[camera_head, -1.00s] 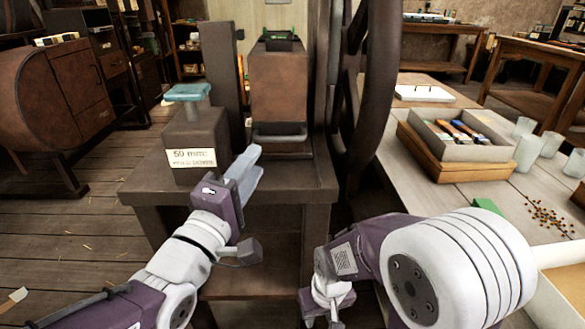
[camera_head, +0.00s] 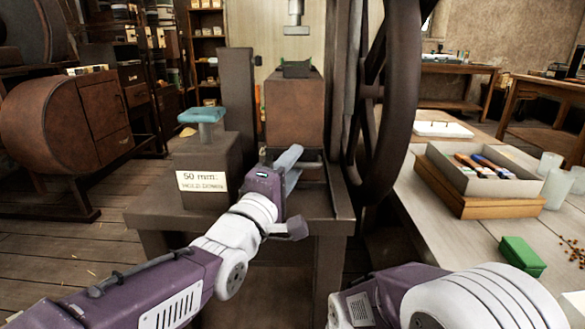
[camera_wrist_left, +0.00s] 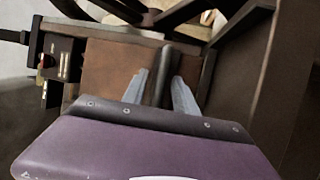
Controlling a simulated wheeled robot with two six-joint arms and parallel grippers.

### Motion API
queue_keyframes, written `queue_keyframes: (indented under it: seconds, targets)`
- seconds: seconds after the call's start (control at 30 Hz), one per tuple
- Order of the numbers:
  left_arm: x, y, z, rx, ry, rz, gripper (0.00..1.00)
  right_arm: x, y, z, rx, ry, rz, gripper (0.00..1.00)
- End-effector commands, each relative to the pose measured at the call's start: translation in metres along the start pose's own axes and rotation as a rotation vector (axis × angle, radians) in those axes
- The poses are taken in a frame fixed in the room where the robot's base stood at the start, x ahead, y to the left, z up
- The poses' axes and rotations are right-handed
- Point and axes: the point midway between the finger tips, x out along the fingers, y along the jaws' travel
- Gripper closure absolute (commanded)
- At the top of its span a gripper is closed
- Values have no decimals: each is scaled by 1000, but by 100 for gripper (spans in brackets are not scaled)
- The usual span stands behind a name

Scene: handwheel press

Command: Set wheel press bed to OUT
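The press bed (camera_head: 295,108) is a brown block with a small green piece (camera_head: 296,69) on top, on the press table under the ram (camera_head: 296,18). A dark bar handle (camera_head: 312,156) runs along its front, partly hidden by my left gripper. My left gripper (camera_head: 289,158) is at the handle. In the left wrist view, the left gripper (camera_wrist_left: 160,82) has its fingers apart, with the dark bar (camera_wrist_left: 165,65) between them; I cannot tell whether they touch it. The spoked handwheel (camera_head: 387,100) stands right of the bed. My right gripper is out of view.
A dark block labelled 50 mm (camera_head: 206,160) with a teal top (camera_head: 201,115) stands left of the bed, beside a dark post (camera_head: 238,90). On the right, a pale table (camera_head: 450,235) carries a wooden tray (camera_head: 470,206) and a green box (camera_head: 522,254).

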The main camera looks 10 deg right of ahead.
Motion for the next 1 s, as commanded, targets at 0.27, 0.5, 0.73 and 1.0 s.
queue_keyframes:
  seconds: [0.27, 0.5, 0.73, 1.0]
  targets:
    - [0, 0, 0, 0, 0, 0, 100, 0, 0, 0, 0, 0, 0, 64]
    - [0, 0, 0, 0, 0, 0, 100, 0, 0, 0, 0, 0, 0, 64]
    - [-1, 0, 0, 0, 0, -1, 100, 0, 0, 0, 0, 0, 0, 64]
    - [-1, 0, 0, 0, 0, -1, 100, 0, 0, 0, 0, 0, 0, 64]
